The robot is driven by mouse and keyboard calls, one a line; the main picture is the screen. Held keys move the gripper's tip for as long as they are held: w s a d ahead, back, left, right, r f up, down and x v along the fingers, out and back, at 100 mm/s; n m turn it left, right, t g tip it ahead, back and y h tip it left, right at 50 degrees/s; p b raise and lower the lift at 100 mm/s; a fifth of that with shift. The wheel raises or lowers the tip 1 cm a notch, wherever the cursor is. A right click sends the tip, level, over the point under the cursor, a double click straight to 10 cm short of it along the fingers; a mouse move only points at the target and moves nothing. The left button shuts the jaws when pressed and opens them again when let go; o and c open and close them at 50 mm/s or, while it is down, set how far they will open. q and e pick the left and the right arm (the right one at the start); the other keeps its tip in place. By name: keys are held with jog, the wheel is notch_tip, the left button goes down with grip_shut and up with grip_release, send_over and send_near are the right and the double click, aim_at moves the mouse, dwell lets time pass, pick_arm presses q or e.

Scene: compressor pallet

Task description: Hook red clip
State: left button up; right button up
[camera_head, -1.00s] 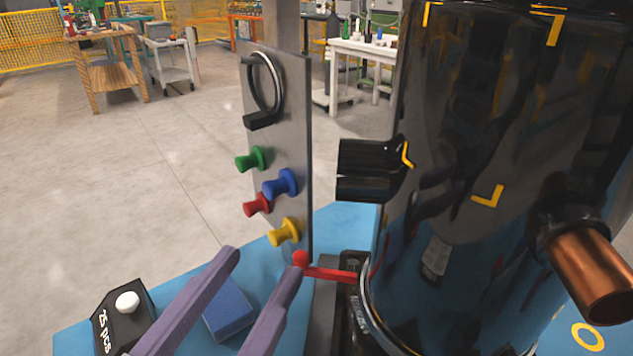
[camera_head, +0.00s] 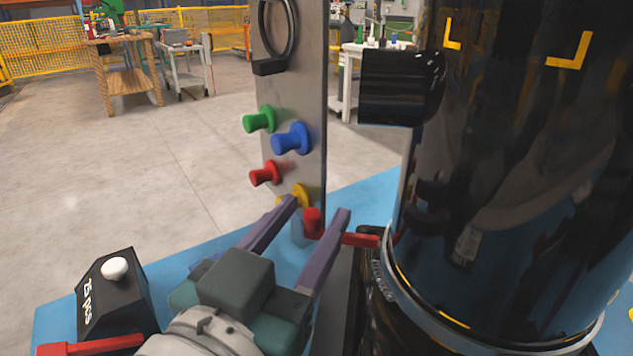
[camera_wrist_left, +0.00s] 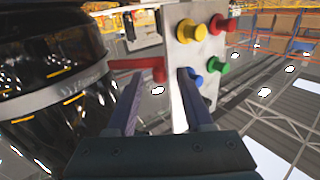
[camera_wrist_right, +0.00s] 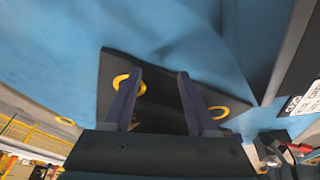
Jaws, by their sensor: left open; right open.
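In the left wrist view the clip (camera_wrist_left: 135,64) shows just beyond and between the open fingers (camera_wrist_left: 157,76). What the clip would latch onto is not clear. My right gripper (camera_wrist_right: 160,76) is open and empty over a dark plate with yellow rings, and is outside the head view.
An upright grey panel (camera_head: 312,100) with green, blue, red and yellow knobs stands just behind my left gripper. A black box (camera_head: 118,300) with a white button sits at lower left, with another red lever (camera_head: 90,345) in front.

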pick_arm(q)
jog(key=shift+x, duration=0.8)
grip_shut()
